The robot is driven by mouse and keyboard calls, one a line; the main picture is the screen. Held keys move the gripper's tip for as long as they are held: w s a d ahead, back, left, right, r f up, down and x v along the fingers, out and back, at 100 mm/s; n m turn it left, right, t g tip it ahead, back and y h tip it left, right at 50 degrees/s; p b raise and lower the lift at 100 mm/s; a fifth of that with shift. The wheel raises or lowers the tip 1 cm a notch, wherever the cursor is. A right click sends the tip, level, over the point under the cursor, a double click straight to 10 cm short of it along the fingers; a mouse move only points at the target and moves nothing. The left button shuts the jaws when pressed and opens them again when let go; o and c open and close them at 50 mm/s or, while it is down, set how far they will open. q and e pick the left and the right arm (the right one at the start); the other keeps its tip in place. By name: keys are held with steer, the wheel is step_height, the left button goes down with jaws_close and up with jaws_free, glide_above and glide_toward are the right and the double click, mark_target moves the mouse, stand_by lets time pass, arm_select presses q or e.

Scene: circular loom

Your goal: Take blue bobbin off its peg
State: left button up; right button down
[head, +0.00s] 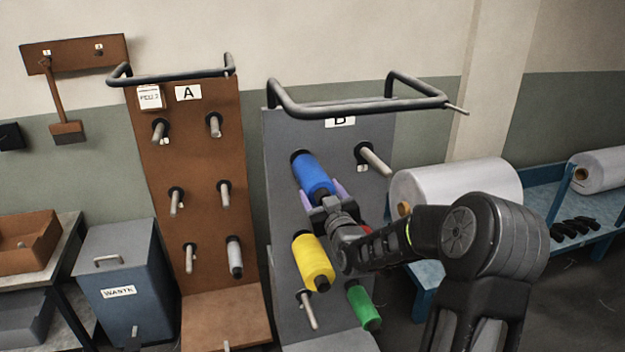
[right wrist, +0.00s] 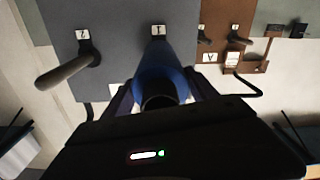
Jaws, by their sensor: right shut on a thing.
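The blue bobbin (head: 312,173) sits on the upper left peg of the grey rack B (head: 283,140) in the head view. My right gripper (head: 324,196) is shut on the blue bobbin, with a finger on each side of its near end. In the right wrist view the blue bobbin (right wrist: 160,78) points toward the camera between the fingers, its far end near the rack face. How much of the peg is still inside it cannot be seen. My left gripper is not in view.
A yellow bobbin (head: 313,262) and a green bobbin (head: 363,307) hang lower on rack B. An empty peg (head: 375,160) juts out right of the blue bobbin. Brown rack A (head: 200,150) stands left, and a large white roll (head: 460,187) lies right.

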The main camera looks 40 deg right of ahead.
steer(key=shift+r, duration=0.1)
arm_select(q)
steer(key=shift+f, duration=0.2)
arm_select(e)
steer(key=shift+s, duration=0.2)
arm_select(q)
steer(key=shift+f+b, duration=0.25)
steer(key=shift+b, duration=0.2)
arm_select(e)
steer(key=shift+s+a, duration=0.2)
steer(key=shift+s, duration=0.15)
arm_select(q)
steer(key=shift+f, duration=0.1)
